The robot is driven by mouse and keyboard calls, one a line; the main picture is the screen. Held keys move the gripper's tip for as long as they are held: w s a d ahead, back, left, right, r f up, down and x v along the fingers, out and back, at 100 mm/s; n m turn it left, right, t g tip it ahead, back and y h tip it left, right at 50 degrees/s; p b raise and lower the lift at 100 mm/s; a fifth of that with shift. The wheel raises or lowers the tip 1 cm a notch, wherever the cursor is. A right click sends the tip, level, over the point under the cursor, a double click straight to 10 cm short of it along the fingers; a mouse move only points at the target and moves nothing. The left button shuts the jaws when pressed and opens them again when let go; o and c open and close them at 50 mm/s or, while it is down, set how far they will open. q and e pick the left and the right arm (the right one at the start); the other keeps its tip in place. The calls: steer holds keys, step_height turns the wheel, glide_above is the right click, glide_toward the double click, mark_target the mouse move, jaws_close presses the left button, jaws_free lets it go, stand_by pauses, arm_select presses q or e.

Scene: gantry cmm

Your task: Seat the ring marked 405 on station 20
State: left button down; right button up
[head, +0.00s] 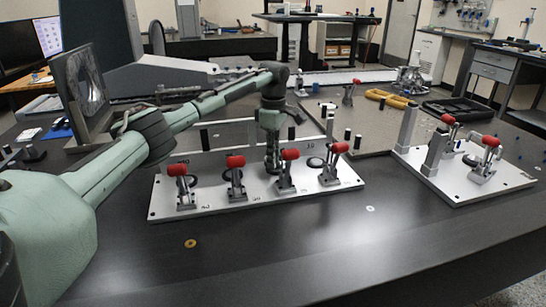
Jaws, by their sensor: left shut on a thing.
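My left gripper (272,168) points straight down over the long fixture plate (215,205), behind the third red-handled clamp (290,155) from the left. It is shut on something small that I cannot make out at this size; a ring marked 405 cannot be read. The plate carries a row of stations with clamps and small labels; one at the right looks like 10, and the label at my gripper is hidden. Dark round parts show at other stations, one by the second clamp (235,162) and one by the rightmost clamp (340,148). My right gripper is not in view.
A brass ring (190,243) and a pale ring (370,209) lie on the black table in front of the plate. A second fixture plate (470,195) with posts and red-handled clamps stands at right. The table front is mostly clear. Behind lie yellow parts (390,98) and a black tray (460,109).

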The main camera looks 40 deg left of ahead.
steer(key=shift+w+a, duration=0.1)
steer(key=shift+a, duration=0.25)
arm_select(q)
steer(key=shift+f, duration=0.3)
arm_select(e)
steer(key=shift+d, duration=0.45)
arm_select(q)
steer(key=shift+f, duration=0.3)
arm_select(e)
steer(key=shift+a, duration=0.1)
arm_select(q)
steer(key=c, duration=1.4)
jaws_free()
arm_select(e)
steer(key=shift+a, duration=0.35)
